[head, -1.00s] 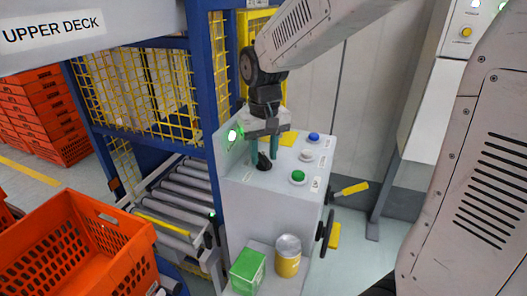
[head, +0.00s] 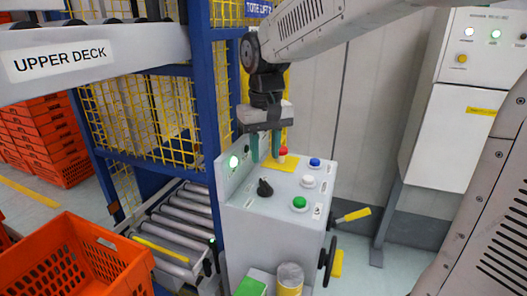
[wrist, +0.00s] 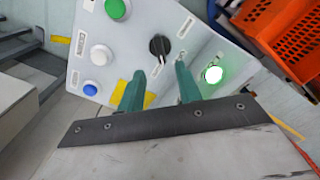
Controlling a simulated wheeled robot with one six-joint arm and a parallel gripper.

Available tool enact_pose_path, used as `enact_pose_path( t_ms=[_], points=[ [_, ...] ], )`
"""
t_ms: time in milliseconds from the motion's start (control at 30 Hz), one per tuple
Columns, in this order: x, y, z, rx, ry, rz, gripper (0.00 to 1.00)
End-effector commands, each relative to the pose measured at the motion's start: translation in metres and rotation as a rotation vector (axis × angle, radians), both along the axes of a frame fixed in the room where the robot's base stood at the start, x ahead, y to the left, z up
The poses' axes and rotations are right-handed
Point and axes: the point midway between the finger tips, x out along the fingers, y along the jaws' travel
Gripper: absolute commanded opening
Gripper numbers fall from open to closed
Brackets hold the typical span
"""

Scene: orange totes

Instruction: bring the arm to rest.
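My gripper (head: 265,147) hangs above the rear of the grey control box in the head view, fingers pointing down. Its two green fingers are apart with nothing between them. In the wrist view my gripper (wrist: 158,88) also shows open, with the black selector knob (wrist: 160,45) beyond the fingertips. In the head view the black knob (head: 265,187) stands on the panel in front of and below the fingers, apart from them. The arm reaches in from the upper right.
The control box (head: 270,230) carries a green button (head: 299,203), a white button (head: 308,181), a blue button (head: 315,162), a red button (head: 283,153) and a lit green lamp (head: 233,161). A blue post (head: 203,100) stands close left. An orange tote (head: 80,260) is at lower left.

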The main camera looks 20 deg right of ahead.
Motion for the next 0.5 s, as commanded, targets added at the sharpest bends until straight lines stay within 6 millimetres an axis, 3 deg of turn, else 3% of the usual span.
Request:
enact_pose_path(
  t_ms=[267,367,500],
  points=[
    [-0.005,0.000,-0.006,-0.002,0.017,0.012,0.35],
    [-0.029,-0.003,-0.016,-0.003,0.049,0.026,0.35],
    [-0.083,-0.011,-0.018,-0.004,0.054,0.037,0.35]
  ],
)
